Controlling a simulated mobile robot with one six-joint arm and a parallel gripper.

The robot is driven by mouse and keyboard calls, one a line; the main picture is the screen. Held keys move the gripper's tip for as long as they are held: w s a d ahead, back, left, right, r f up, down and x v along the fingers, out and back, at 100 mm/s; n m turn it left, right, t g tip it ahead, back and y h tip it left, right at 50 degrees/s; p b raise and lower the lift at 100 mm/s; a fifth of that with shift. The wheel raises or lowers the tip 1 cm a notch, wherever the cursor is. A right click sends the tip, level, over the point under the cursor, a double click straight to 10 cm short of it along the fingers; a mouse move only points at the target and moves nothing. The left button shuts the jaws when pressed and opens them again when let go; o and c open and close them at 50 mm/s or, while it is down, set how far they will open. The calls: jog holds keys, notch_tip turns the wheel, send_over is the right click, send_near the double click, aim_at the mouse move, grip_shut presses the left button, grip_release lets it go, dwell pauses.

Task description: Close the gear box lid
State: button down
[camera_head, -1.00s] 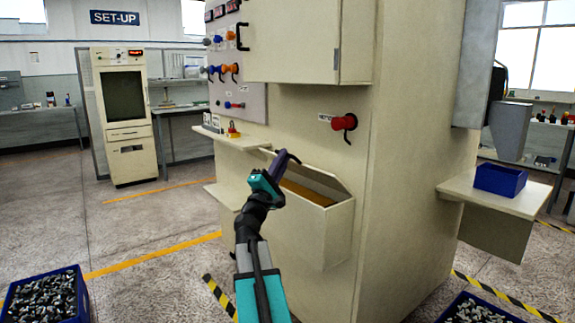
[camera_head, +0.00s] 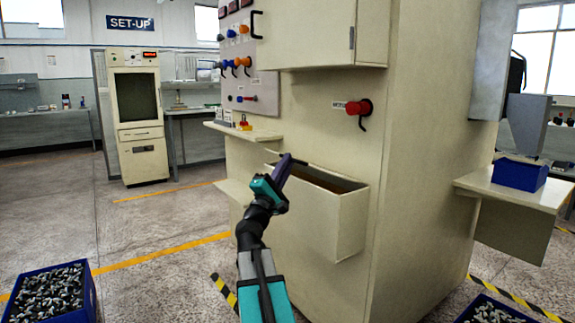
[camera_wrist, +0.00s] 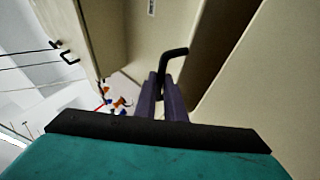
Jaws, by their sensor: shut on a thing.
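The gear box (camera_head: 335,228) is a cream box on the machine's side, below the red knob. Its top shows a gap with a dark brown inside. The lid is hard to tell from the cream rim and wall around that gap. My gripper (camera_head: 286,160) is at the box's upper left corner, with its purple fingers pointing up. In the wrist view my gripper (camera_wrist: 162,98) is shut on a black bent handle (camera_wrist: 176,54). The handle stands in front of cream panels; where it is fixed is not clear.
A small cream shelf (camera_head: 243,133) juts out left of the box. A blue bin of metal parts (camera_head: 52,295) stands on the floor at left. A blue tray (camera_head: 520,174) rests on a side shelf at right. The floor at left is mostly open.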

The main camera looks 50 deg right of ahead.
jog(key=shift+d+f+b, duration=0.15)
jog(key=shift+f+b, duration=1.45)
jog(key=shift+f, duration=0.9)
jog(key=c, duration=1.8)
grip_release()
jog(key=shift+s, duration=0.1)
jog(key=shift+c, duration=0.2)
jog(key=b+v, duration=0.8)
jog(key=v, duration=0.5)
jog(key=shift+a+f+b, duration=0.2)
jog(key=shift+a+b, duration=0.15)
jog(key=shift+a, duration=0.15)
